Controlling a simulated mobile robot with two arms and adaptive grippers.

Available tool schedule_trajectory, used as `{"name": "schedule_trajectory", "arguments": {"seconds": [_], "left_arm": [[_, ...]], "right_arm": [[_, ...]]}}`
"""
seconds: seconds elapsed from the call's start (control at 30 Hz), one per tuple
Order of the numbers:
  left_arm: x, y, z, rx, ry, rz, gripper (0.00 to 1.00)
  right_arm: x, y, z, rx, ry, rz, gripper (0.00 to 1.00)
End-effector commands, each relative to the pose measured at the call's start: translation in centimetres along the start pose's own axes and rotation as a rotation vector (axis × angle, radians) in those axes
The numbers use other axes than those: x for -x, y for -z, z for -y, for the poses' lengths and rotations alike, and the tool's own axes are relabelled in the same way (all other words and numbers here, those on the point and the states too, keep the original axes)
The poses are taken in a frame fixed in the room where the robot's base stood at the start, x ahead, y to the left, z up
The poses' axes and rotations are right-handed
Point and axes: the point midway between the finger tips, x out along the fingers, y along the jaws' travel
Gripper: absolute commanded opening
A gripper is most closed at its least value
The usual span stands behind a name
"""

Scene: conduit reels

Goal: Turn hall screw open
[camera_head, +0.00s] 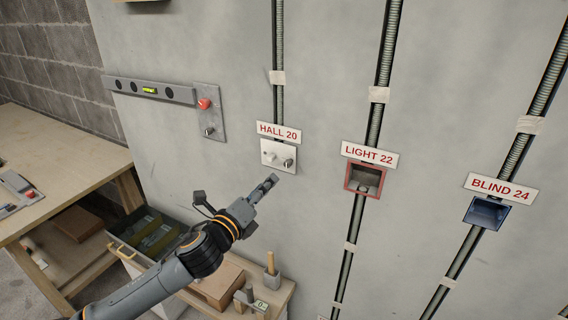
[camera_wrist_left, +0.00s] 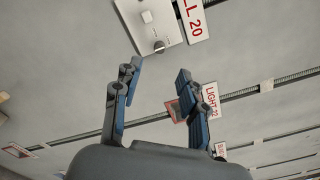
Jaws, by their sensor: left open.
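The hall plate (camera_head: 266,162) is a small white plate on the grey wall under the "HALL 20" label (camera_head: 279,132). It carries a pale square button (camera_head: 271,155) and a dark, metallic screw knob (camera_head: 288,162) at its lower right. In the left wrist view the knob (camera_wrist_left: 159,46) shows just beyond my fingertips, with the button (camera_wrist_left: 147,17) above it. My left gripper (camera_head: 269,182) is below the plate, apart from the knob. In the left wrist view its two fingers (camera_wrist_left: 158,72) are spread and empty. My right gripper is not in view.
To the right are a red box (camera_head: 365,178) under "LIGHT 22" and a blue box (camera_head: 487,212) under "BLIND 24", with conduits running along the wall. A grey plate with a red button (camera_head: 205,103) is to the left. A wooden bench (camera_head: 60,165) stands at far left.

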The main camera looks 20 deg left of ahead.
Motion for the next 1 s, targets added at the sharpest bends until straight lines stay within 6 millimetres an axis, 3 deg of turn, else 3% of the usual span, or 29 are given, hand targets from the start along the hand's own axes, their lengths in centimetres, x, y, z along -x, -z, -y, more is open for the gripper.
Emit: {"name": "schedule_trajectory", "arguments": {"seconds": [0.2,0.43,0.63,0.93,1.0], "left_arm": [[-5.0,-0.3,0.3,0.004,0.000,0.002,0.42],[-8.8,-0.1,0.1,0.004,-0.001,0.001,0.42],[-10.2,0.0,0.0,0.003,-0.001,-0.001,0.42],[-10.3,0.0,0.0,0.003,-0.001,-0.001,0.42],[-10.3,0.0,0.0,0.003,-0.001,-0.001,0.28]], "right_arm": [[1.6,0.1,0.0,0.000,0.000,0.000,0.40],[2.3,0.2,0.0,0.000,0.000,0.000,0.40],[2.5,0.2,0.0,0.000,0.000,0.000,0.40],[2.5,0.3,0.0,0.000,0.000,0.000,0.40],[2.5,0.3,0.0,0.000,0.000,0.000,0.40]]}}
